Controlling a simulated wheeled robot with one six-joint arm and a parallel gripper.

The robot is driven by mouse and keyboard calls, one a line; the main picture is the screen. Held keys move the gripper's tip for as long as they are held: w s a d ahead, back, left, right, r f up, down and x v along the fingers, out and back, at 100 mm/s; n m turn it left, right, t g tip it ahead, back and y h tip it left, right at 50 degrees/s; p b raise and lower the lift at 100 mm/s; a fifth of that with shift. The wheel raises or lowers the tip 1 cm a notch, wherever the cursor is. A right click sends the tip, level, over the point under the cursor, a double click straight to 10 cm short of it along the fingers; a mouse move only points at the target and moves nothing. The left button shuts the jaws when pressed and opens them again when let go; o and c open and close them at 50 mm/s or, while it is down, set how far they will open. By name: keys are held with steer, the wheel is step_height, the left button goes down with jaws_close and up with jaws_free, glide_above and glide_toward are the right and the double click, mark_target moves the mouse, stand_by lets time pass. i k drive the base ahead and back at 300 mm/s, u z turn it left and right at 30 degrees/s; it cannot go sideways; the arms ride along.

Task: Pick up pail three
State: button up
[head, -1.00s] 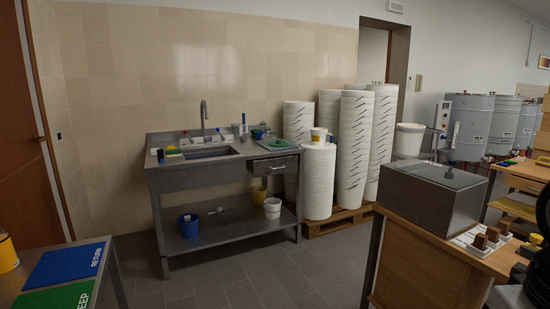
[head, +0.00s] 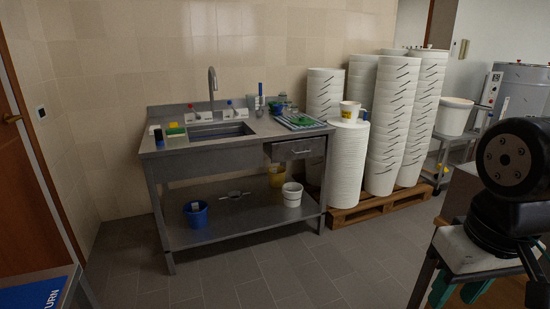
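Several pails are in view, and I cannot read a number on any of them. A blue pail (head: 196,213) with a pale label stands on the lower shelf of the sink table, at its left. A white pail (head: 292,195) stands on the same shelf at the right. A yellow pail (head: 276,176) is behind it, partly hidden. A small white pail with a yellow label (head: 349,111) sits on top of a short stack of white tubs. My gripper is out of view; only a dark part of my arm shows at the right edge.
The steel sink table (head: 205,240) stands against the tiled wall. Tall stacks of white tubs (head: 388,120) stand on a wooden pallet (head: 372,209) to its right. A blue-topped table (head: 35,293) is at the lower left. The grey floor (head: 250,275) before the sink table is clear.

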mark_target(349, 111)
steer(key=u, duration=0.05)
steer(key=i, duration=2.05)
steer(key=z, duration=0.65)
steer(key=i, duration=1.95)
steer(key=z, duration=1)
steer(key=i, duration=0.85)
steer(key=z, duration=0.25)
